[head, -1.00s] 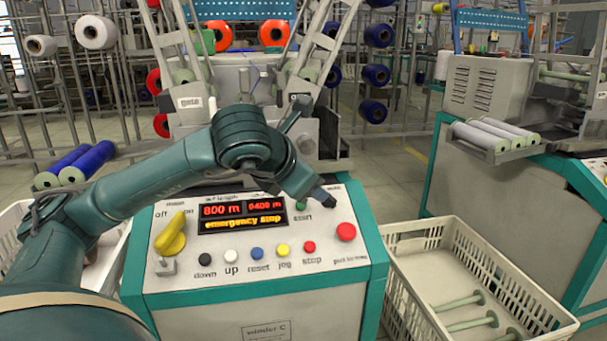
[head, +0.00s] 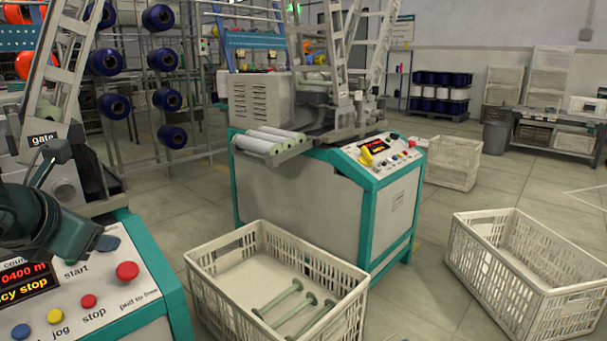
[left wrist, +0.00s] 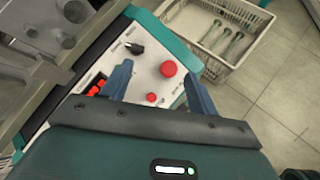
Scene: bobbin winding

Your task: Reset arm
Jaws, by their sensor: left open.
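My left gripper (head: 106,243) is over the upper right of the near winder's control panel (head: 110,322), beside the start label. In the left wrist view its two fingers (left wrist: 160,88) are apart with nothing between them. The large red push button (head: 127,271) is next to it; it also shows beyond the fingers in the left wrist view (left wrist: 168,68). The panel's display (head: 26,280) is lit, cut off by the picture edge, its lower line ending in "cy stop". My right gripper is not in view.
A white crate (head: 352,282) with several green bobbin cores (head: 297,310) stands right of the near winder. Another crate (head: 545,300) stands further right. A second winder (head: 290,200) with white rolls (head: 266,144) stands behind. The floor between them is clear.

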